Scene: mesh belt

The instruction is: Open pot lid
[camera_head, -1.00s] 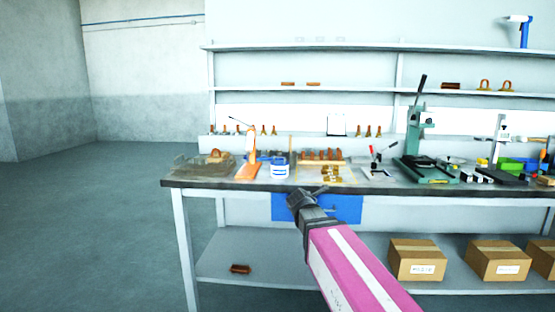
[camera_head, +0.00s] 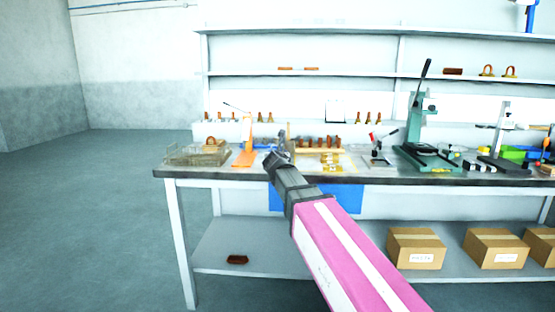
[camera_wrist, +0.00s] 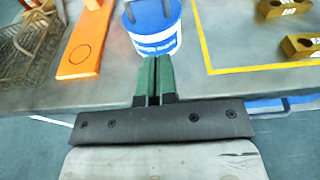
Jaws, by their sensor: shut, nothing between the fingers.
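The pot (camera_wrist: 157,42) is a small white tub with a blue label band, standing on the workbench near its front edge. Its top (camera_wrist: 150,14) looks blue and is cut by the upper edge of the wrist view, so I cannot tell the lid's full shape. My gripper (camera_wrist: 155,62) has two green fingers pressed together, empty, pointing at the near side of the pot. The tips appear just in front of it; I cannot tell whether they touch. In the head view my gripper (camera_head: 273,160) hides the pot.
The workbench (camera_head: 350,177) carries an orange stand (camera_wrist: 84,45) left of the pot and a wire mesh tray (camera_wrist: 22,50) farther left. A green press (camera_head: 422,150) stands farther right.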

